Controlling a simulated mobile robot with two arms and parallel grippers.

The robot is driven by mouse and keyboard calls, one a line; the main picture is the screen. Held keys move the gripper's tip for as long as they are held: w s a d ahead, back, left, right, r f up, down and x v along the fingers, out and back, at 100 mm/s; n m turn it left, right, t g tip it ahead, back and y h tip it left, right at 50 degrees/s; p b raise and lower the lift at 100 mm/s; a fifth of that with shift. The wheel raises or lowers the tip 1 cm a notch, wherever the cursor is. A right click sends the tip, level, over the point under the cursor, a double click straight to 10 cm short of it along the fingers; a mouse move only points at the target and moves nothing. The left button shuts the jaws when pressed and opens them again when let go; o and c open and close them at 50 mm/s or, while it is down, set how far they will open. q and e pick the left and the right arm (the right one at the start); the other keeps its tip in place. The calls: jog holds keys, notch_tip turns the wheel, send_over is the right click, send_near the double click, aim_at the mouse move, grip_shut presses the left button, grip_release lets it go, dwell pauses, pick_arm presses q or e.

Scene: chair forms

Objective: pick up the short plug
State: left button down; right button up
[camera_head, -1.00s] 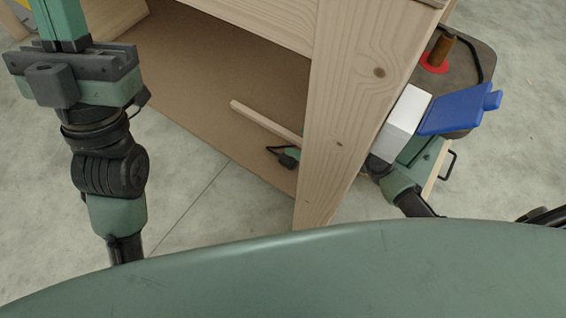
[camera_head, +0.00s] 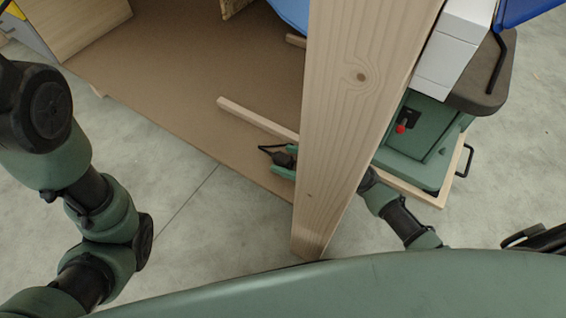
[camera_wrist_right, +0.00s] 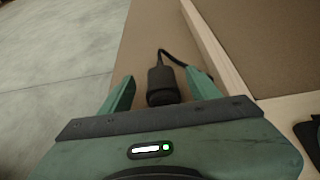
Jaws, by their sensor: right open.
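The short plug is a black plug with a thin black cable. In the right wrist view the plug (camera_wrist_right: 162,86) lies on the brown board between the two green fingers of my right gripper (camera_wrist_right: 159,78). The fingers are open, with a gap on each side of the plug. In the head view the plug (camera_head: 283,158) lies near the board's front edge, just left of the wooden post. My right gripper (camera_head: 287,172) shows there only as a small green part; the post hides the rest. My left arm shows at the left, but its gripper is out of view.
The wooden post (camera_head: 350,110) stands between the plug and most of my right arm. A wooden strip (camera_head: 255,118) runs across the brown board (camera_head: 190,75) close behind the plug. A green case (camera_head: 420,135) and white box (camera_head: 455,45) stand right of the post. Floor shows in front.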

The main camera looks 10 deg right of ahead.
aim_at(275, 155)
jog(key=b+x, duration=0.2)
jog(key=x, duration=0.2)
jog(key=shift+d+b, duration=0.1)
jog(key=shift+b, duration=0.2)
jog(key=shift+w+a, duration=0.25)
jog(key=shift+w, duration=0.05)
grip_shut()
dwell(0.9)
